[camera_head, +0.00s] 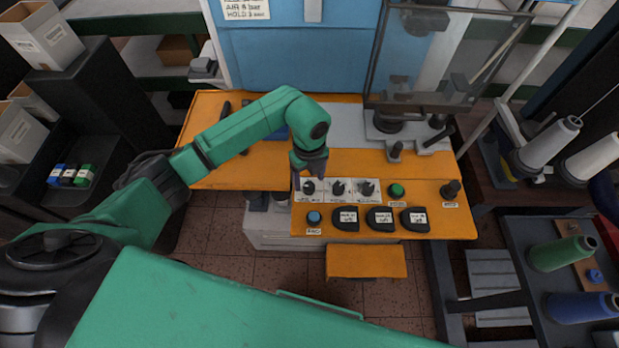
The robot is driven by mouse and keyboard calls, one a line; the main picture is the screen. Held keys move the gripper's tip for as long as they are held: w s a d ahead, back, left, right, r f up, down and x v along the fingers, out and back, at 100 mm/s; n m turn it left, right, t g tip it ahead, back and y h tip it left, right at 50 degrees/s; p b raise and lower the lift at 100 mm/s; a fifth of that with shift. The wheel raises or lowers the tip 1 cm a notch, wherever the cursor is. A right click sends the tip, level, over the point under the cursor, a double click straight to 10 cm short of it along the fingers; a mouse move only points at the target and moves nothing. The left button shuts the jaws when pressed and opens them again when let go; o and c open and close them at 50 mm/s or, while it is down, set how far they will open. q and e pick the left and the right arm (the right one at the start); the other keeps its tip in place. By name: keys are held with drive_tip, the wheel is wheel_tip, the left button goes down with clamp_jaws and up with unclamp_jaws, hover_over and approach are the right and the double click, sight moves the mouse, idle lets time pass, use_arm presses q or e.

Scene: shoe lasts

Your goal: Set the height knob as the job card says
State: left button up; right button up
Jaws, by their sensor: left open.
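A row of three black knobs sits on a white plate on the orange panel (432,228): the left knob (309,187), middle knob (338,188) and right knob (367,189). Their labels are too small to read, so I cannot tell which is the height knob. My left gripper (309,176) is open and points down right at the left knob, partly covering it. I cannot tell whether it touches the knob. A white card (245,9) with black print is on the blue machine front, cut by the top edge; "HOLD" is legible. My right gripper is out of view.
Right of the knobs are a green button (397,191) and a black knob on a stem (451,189). In front are a blue button (314,217) and three black labelled blocks (382,218). A clear guard (440,55) stands behind.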

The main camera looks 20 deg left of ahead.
sight(309, 188)
use_arm(q)
wheel_tip(309, 188, down, 2)
drive_tip(key=shift+f, duration=0.25)
drive_tip(key=shift+s+f, duration=0.15)
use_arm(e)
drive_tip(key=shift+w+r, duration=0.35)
use_arm(q)
clamp_jaws()
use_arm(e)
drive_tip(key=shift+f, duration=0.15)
